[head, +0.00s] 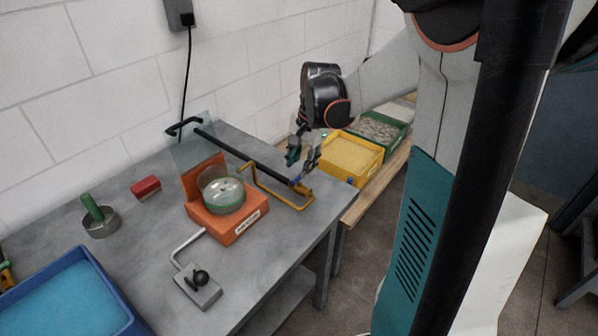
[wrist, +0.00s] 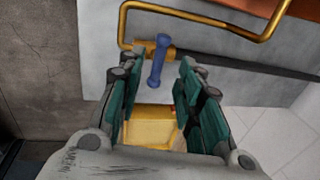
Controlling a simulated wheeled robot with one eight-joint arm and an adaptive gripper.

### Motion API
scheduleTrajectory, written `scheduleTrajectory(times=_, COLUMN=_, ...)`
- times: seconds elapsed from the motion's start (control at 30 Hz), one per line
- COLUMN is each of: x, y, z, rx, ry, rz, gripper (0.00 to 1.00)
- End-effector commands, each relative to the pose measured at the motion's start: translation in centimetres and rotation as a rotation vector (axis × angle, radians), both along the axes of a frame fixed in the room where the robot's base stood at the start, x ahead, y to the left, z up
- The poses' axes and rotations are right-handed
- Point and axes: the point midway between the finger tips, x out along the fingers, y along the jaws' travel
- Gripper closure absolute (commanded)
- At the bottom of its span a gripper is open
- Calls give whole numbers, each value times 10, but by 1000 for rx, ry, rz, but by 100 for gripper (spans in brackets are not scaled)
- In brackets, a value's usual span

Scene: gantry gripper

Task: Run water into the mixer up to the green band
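The mixer (head: 237,222) is an orange base with a back plate, and a clear bowl (head: 223,197) with green around it sits on top. I cannot make out a water level. A yellow-brass pipe (head: 272,193) bends from the table's right edge toward the bowl, and shows at the top of the wrist view (wrist: 205,13). Its valve has a blue lever (wrist: 158,60), also small in the head view (head: 294,182). My gripper (head: 304,150) is open and empty above the valve. In the wrist view the lever appears in the gap between its fingertips (wrist: 153,78); contact is not visible.
A black bar (head: 236,152) and a clear pane stand behind the mixer. A red block (head: 145,187), a green-handled cup (head: 100,222) and a blue bin (head: 65,300) are left. A yellow bin (head: 352,157) is right.

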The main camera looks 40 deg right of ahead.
Motion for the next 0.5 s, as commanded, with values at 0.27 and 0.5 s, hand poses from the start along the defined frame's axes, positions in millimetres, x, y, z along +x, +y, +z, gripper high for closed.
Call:
scheduleTrajectory(times=0.27, x=-9, y=-2, z=47, rx=0, ry=0, rz=0, gripper=67)
scheduleTrajectory(times=0.5, x=-12, y=-3, z=60, rx=0, ry=0, rz=0, gripper=67)
